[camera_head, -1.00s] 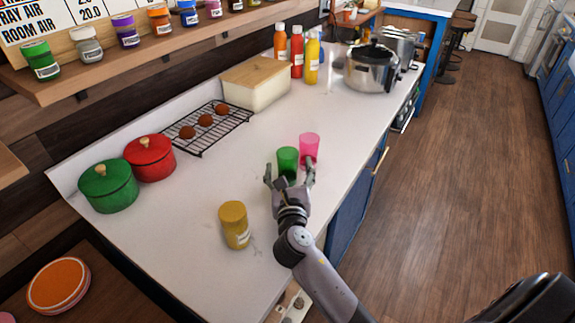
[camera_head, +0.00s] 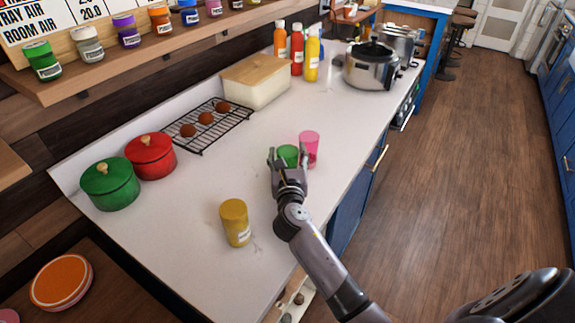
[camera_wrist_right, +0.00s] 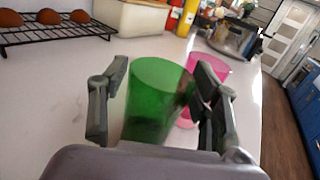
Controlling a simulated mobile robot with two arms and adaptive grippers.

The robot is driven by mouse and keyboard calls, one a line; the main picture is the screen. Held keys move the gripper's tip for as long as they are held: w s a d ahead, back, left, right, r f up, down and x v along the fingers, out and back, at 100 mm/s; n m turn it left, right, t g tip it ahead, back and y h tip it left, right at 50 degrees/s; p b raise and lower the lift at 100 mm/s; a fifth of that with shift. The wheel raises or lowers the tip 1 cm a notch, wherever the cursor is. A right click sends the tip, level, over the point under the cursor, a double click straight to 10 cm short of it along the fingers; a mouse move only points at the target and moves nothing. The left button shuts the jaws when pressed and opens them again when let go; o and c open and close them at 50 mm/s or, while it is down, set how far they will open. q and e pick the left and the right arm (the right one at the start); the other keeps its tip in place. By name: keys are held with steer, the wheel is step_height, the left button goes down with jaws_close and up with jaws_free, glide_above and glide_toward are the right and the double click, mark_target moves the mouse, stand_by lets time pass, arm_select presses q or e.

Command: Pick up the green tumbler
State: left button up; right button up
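The green tumbler (camera_head: 288,153) stands upright on the white counter, its lower part hidden behind my right gripper in the head view. My right gripper (camera_head: 287,159) is open, with one finger on each side of the tumbler. In the right wrist view the green tumbler (camera_wrist_right: 156,98) stands between the two fingers of the gripper (camera_wrist_right: 158,105). A gap shows at the left finger; the right finger overlaps the tumbler's edge, and I cannot tell whether it touches. My left gripper is not in view.
A pink tumbler (camera_head: 309,146) stands close on the right, just beyond the right finger. A yellow-lidded jar (camera_head: 235,224) stands nearer on the counter. A wire rack (camera_head: 208,125) with brown round items and red (camera_head: 151,157) and green pots (camera_head: 110,185) are to the left.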

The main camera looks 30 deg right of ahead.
steer(key=c, duration=0.9)
steer(key=shift+r, duration=0.1)
steer(key=shift+c, duration=0.2)
